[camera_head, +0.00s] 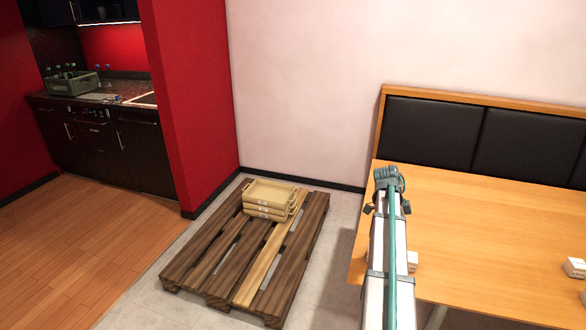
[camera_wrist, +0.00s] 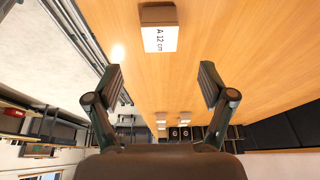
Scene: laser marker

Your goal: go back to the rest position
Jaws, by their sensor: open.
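My gripper (camera_wrist: 161,85) is open and empty in the wrist view, its two dark fingers spread wide apart. The wooden table (camera_wrist: 215,40) fills much of that view. A small block with a white label reading "A 12 cm" (camera_wrist: 160,38) stands on it, beyond the fingers and not between them. In the head view my arm extends over the left side of the table (camera_head: 480,230). The fingers cannot be made out clearly there.
A pallet (camera_head: 200,260) on the floor holds stacked beige trays (camera_head: 268,198). A black-cushioned bench (camera_head: 430,127) runs behind the table. Small white-labelled blocks (camera_head: 574,267) stand at the table's right. A kitchen counter with a bottle crate (camera_head: 72,84) is at the far left.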

